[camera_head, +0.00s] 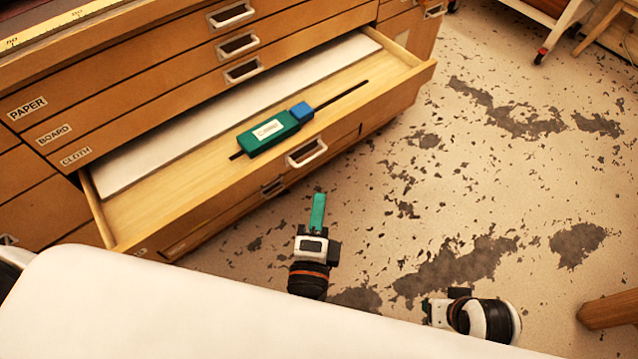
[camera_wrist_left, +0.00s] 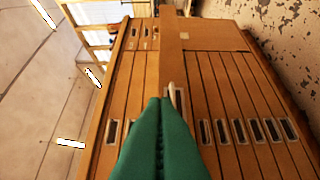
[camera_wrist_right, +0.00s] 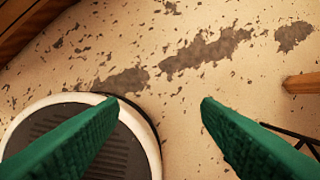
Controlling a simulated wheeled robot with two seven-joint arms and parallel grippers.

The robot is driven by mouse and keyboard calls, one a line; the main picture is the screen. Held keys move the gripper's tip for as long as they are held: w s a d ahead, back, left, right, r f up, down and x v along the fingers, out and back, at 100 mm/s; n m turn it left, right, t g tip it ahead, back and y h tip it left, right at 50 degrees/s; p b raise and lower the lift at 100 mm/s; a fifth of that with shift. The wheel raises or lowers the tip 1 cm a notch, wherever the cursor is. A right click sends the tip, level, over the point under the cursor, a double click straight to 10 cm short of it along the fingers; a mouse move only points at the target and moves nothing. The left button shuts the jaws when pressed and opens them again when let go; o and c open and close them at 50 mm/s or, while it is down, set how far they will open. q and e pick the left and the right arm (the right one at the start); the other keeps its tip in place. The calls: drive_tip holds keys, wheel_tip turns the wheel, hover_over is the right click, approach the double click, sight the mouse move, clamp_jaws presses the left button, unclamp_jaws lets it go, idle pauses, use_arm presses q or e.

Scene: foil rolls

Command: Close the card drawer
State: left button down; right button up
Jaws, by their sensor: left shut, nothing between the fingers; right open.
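The open drawer (camera_head: 240,200) sticks out of the wooden flat-file cabinet (camera_head: 130,65). A pale sheet or board (camera_head: 240,112) lies in its back part. A green tool with a blue block and dark rod (camera_head: 268,131) lies across the drawer. The drawer's pale handle (camera_head: 307,152) is on its front. My left gripper (camera_head: 317,196) is shut and empty, in front of the drawer and below the handle in the head view. In the left wrist view its green fingertips (camera_wrist_left: 163,100) overlap the handle (camera_wrist_left: 173,95); contact is unclear. My right gripper (camera_wrist_right: 158,105) is open and empty over the floor.
Shut drawers labelled PAPER, BOARD and CLOTH (camera_head: 76,157) are above the open one. A wooden leg (camera_head: 610,309) stands at the lower right. A wheeled stand (camera_head: 560,30) is at the top right. The stained floor (camera_head: 400,200) between is clear.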

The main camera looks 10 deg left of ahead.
sight(277, 122)
use_arm(q)
drive_tip(key=w+a, duration=0.1)
drive_tip(key=w, duration=0.2)
drive_tip(key=w+a, duration=0.1)
drive_tip(key=w, duration=0.3)
drive_tip(key=w+a+p, duration=0.1)
drive_tip(key=w, duration=0.3)
drive_tip(key=shift+a, duration=0.3)
drive_tip(key=shift+w+a, duration=0.4)
use_arm(e)
drive_tip(key=shift+s+x, duration=0.15)
drive_tip(key=shift+x, duration=0.8)
drive_tip(key=shift+s+x, duration=0.2)
drive_tip(key=shift+x, duration=0.8)
drive_tip(key=shift+f, duration=0.1)
